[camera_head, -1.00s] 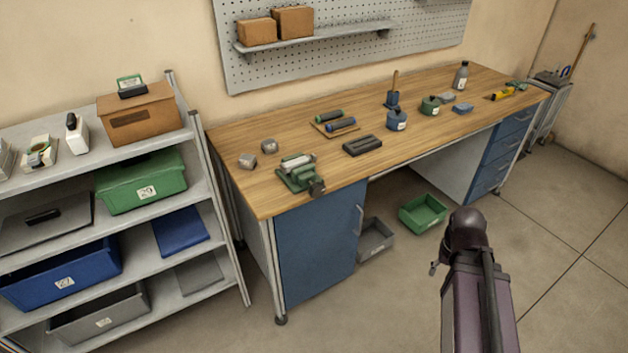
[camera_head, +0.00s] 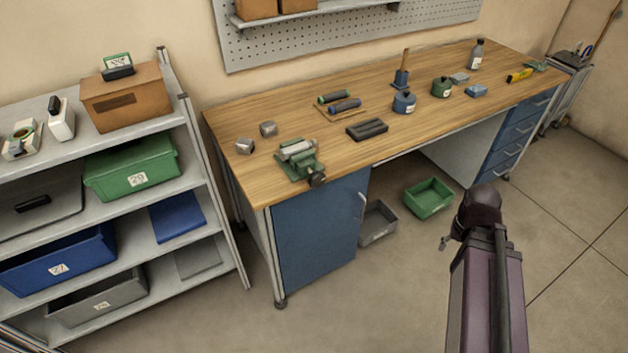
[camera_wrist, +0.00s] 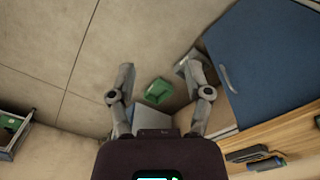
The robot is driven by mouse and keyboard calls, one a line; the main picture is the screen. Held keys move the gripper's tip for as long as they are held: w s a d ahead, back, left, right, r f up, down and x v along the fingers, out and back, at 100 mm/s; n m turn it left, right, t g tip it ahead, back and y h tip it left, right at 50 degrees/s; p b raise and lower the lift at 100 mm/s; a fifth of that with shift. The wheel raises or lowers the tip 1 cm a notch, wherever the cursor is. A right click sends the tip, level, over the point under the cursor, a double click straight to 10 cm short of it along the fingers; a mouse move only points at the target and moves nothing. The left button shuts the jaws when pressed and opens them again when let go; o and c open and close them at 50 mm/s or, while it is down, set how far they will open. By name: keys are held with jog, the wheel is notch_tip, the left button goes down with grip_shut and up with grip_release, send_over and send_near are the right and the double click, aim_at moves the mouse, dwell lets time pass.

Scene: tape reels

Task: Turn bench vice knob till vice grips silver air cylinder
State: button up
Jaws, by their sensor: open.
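The green bench vice (camera_head: 300,165) stands at the near left corner of the wooden workbench in the head view. The silver air cylinder (camera_head: 297,149) lies across the top of the vice; whether the jaws touch it cannot be told. The dark vice knob (camera_head: 317,180) is on the vice's front, near the bench edge. My gripper (camera_wrist: 161,75) is open and empty in the wrist view, with its two fingers spread over the floor. In the head view my arm stands at the lower right, away from the vice, and my gripper's fingers do not show clearly.
The workbench (camera_head: 260,190) also bears a dark block (camera_head: 367,129), two grey cubes, rollers and several bottles. A blue cabinet door (camera_head: 320,230) is below the vice. A shelf unit (camera_head: 215,210) stands left. A green bin (camera_head: 429,198) and grey bin (camera_head: 378,222) lie on the floor.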

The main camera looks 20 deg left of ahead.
jog(key=w+a+r+m+p, duration=0.2)
jog(key=w+a, duration=0.5)
notch_tip(320, 180, up, 6)
jog(key=m+p, duration=0.6)
send_over(316, 180)
jog(key=w, duration=0.1)
jog(key=shift+w+a+f, duration=0.15)
jog(key=shift+a, duration=0.15)
jog(key=shift+f+b, duration=0.1)
jog(key=shift+b, duration=0.2)
notch_tip(316, 180, down, 14)
jog(key=b, duration=1.3)
jog(key=shift+r, duration=0.2)
jog(key=shift+b, duration=0.3)
